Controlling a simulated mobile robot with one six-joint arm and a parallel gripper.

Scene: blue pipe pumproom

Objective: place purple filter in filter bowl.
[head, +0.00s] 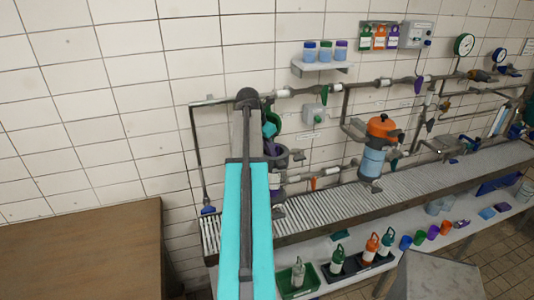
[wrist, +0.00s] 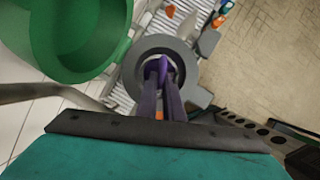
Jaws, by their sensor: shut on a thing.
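My gripper (wrist: 163,98) points down over a round grey bowl rim, which looks like the filter bowl (wrist: 199,95). Its jaws are shut on a purple piece, the purple filter (wrist: 163,66), and only a small part of it shows between the fingers. In the wrist view the fingers and the purple piece overlap the bowl's opening. I cannot tell how deep the piece is or whether it touches the bowl. In the head view the grey bowl (head: 282,157) shows just right of my arm, which hides part of it and the gripper's fingertips.
A large green round cup-shaped part (wrist: 75,35) is close to the bowl, upper left in the wrist view. An orange-topped blue filter unit (head: 373,150) hangs right of it. Wall pipes and a roller conveyor (head: 330,203) run alongside. A brown tabletop (head: 80,245) is at left.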

